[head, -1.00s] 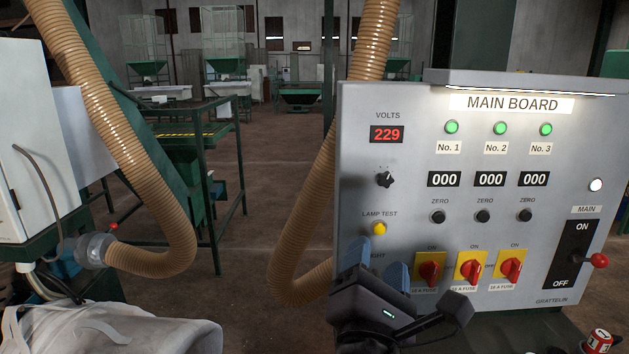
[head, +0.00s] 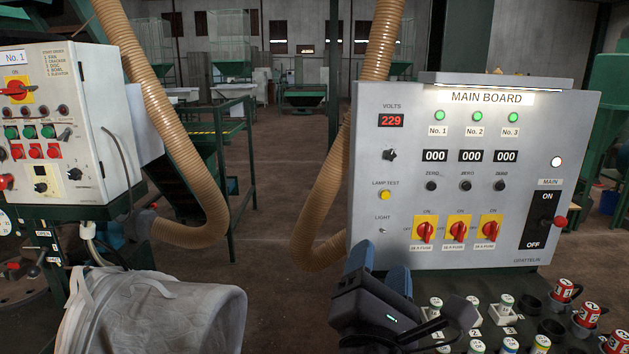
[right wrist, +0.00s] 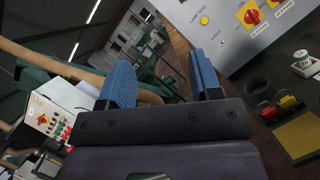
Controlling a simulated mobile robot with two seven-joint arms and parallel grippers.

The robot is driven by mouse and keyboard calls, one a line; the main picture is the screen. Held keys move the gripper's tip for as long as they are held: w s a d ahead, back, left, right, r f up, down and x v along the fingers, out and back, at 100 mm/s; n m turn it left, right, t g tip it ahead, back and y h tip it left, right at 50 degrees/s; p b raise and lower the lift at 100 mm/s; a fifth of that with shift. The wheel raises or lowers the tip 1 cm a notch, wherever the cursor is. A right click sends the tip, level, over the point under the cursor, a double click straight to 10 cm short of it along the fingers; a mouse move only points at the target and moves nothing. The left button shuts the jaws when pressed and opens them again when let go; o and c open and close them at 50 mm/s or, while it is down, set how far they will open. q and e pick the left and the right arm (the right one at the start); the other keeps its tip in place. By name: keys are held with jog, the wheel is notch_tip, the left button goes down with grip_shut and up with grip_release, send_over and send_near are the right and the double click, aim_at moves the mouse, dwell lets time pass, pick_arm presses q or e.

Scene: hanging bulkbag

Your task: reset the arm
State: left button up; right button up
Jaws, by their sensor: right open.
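My right gripper (head: 378,266) is in the lower middle of the head view, in front of the lower left part of the main board (head: 376,170). Its two blue fingers stand apart with nothing between them. In the right wrist view the same open fingers (right wrist: 160,82) show, with a gap between them and the hall floor behind. The main board also shows in the right wrist view (right wrist: 228,50) at the upper right, beyond the right finger. My left gripper is not in any view.
A No. 1 control box (head: 85,130) stands at the left. A whitish bulk bag (head: 150,312) is below it. Tan hoses (head: 165,110) hang in the middle. Red cans (head: 588,315) and several small jars (head: 475,308) stand on the ledge below the board. Open floor lies between.

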jog(key=w+a+f+m+y, duration=0.3)
jog(key=a+m+y, duration=0.1)
jog(key=m+y, duration=0.3)
jog(key=w+d+f+m+g+y, duration=0.1)
jog(key=d+f+m+g, duration=0.2)
jog(key=f, duration=0.4)
jog(key=w+d+f+m+y, duration=0.1)
jog(key=d+f+m, duration=0.1)
jog(key=f+m, duration=0.4)
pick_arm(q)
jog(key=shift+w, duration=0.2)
pick_arm(e)
jog(key=s+d+f+m+g+h, duration=0.1)
jog(key=s+d+f+m+g, duration=0.1)
jog(key=s+d+f, duration=0.4)
jog(key=s+d+f+m+g+h, duration=0.1)
jog(key=s+d+f+m+g, duration=0.1)
jog(key=s+d+f, duration=0.4)
jog(key=s+d+f+m+g+h, duration=0.1)
jog(key=s+d+f+m, duration=0.2)
jog(key=f, duration=1.1)
jog(key=s+d, duration=0.3)
jog(key=shift+s+d+f+m+g+h, duration=0.15)
jog(key=shift+s+f+m+g+h, duration=0.15)
jog(key=shift+s+m+g, duration=0.1)
jog(key=shift+r, duration=0.1)
